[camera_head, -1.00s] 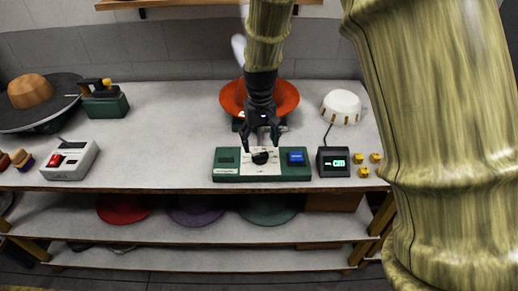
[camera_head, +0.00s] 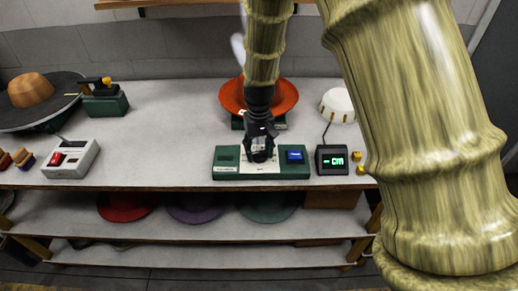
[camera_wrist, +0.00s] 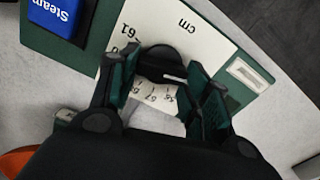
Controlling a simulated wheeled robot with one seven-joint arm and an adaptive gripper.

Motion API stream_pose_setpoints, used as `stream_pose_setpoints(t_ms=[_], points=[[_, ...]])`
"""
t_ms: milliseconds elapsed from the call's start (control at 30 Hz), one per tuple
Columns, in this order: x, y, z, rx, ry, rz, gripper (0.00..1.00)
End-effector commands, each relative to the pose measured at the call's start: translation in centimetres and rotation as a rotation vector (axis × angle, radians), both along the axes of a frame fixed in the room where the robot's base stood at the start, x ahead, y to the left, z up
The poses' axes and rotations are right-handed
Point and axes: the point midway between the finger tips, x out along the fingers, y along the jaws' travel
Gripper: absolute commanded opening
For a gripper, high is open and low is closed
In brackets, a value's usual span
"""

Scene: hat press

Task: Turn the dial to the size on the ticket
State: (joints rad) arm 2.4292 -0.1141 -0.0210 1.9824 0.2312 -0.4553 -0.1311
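The black dial (camera_wrist: 168,62) has a white pointer line and sits on a white plate (camera_wrist: 200,43) marked "cm" and "61", with several smaller numbers by the pointer. In the head view the plate (camera_head: 245,171) is in the middle of a green panel. My gripper (camera_head: 261,148) is down over the dial. In the wrist view its two fingers (camera_wrist: 164,82) stand on either side of the knob, very near it; whether they press on it I cannot tell. A small display (camera_head: 333,160) right of the panel reads "-- cm". I cannot make out a size on any ticket.
A blue "Steam" button (camera_head: 295,156) is on the panel right of the dial. An orange hat form (camera_head: 284,97) stands behind my gripper. A white dome (camera_head: 338,104) and yellow blocks (camera_head: 359,163) are at right.

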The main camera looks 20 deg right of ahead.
Motion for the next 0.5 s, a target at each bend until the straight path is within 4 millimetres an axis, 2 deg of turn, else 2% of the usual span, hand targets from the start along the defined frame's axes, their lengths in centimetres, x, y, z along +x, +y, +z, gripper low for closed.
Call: stream_pose_setpoints(t_ms=[33, 100, 500], points=[[0.00, -0.06, 0.00, -0.001, 0.000, 0.000, 0.31], [0.00, -0.07, 0.00, -0.001, 0.000, 0.000, 0.24], [0.00, -0.15, 0.18, -0.002, 0.001, -0.068, 0.24]])
